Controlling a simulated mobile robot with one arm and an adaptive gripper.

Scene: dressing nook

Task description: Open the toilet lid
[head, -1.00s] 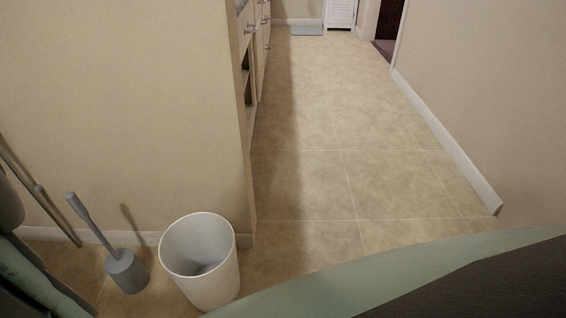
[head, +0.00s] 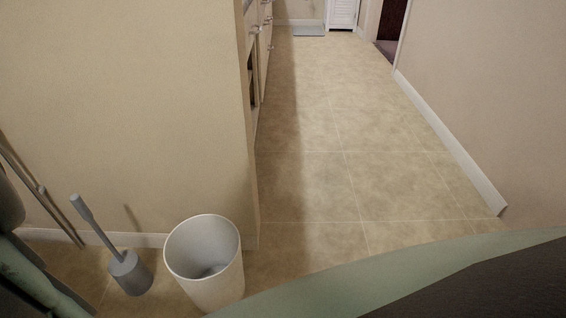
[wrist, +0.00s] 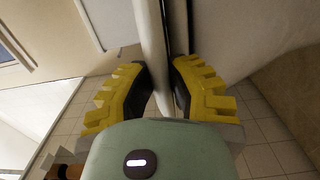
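My gripper (wrist: 161,72) has yellow fingers with dark pads and shows only in the wrist view. The fingers stand a little apart, with the edge of a pale slab (wrist: 154,45) between them. The slab looks like the toilet lid or seat seen edge-on. A narrow dark gap separates it from a larger pale surface on the right (wrist: 225,30), perhaps part of the toilet. I cannot tell whether both pads press on the slab. No toilet shows in the head view.
In the head view, a white bin (head: 207,262) and a grey toilet brush in its holder (head: 130,272) stand on the tiles by the left wall. Cabinets (head: 262,50) line the passage. The tiled floor (head: 350,130) ahead is clear up to the right wall.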

